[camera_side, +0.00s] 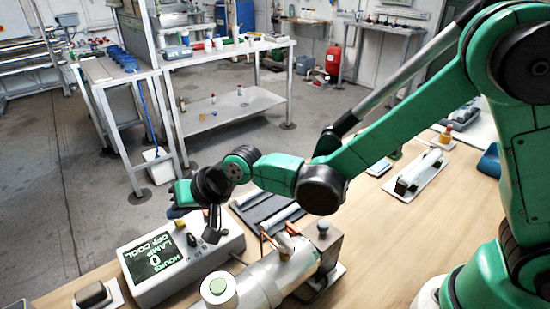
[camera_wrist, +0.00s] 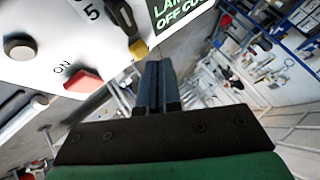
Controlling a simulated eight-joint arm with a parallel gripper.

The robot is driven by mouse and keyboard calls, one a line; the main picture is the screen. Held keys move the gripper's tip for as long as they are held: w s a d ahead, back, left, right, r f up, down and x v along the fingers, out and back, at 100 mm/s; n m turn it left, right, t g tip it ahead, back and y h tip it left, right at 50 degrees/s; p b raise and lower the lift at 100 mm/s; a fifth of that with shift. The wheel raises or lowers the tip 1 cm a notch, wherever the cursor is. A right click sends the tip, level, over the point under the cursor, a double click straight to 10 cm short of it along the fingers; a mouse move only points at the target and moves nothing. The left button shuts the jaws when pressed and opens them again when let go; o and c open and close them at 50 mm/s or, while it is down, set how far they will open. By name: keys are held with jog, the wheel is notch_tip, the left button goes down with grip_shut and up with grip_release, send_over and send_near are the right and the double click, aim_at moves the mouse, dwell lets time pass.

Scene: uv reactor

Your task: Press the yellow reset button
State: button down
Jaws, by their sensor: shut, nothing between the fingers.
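The yellow reset button (camera_wrist: 138,48) is small and sits on the face of a white control box (camera_side: 155,288). In the side view the yellow button (camera_side: 180,224) shows at the box's top edge. My gripper (camera_wrist: 156,64) is shut and empty. Its dark fingertips are just below and right of the yellow button in the wrist view. I cannot tell whether the tips touch the box.
The box has a lit display (camera_side: 154,261), a black selector knob (camera_wrist: 121,16), a red rocker switch (camera_wrist: 83,81) and a round black knob (camera_wrist: 20,46). A metal cylinder (camera_side: 255,283) lies right of the box. Bare wooden table (camera_side: 400,250) extends to the right.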

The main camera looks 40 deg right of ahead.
aim_at(187, 228)
jog(key=shift+r, duration=0.25)
jog(key=shift+r, duration=2.5)
jog(key=s+d+n+h, duration=0.1)
jog(key=s+d+h, duration=0.1)
jog(key=s+d, duration=0.4)
jog(key=s+d+r+h, duration=0.1)
jog(key=s+d+h, duration=0.2)
jog(key=s+d, duration=0.4)
jog(key=d, duration=0.8)
jog(key=shift+d+r+n, duration=0.15)
jog(key=shift+d+n, duration=0.25)
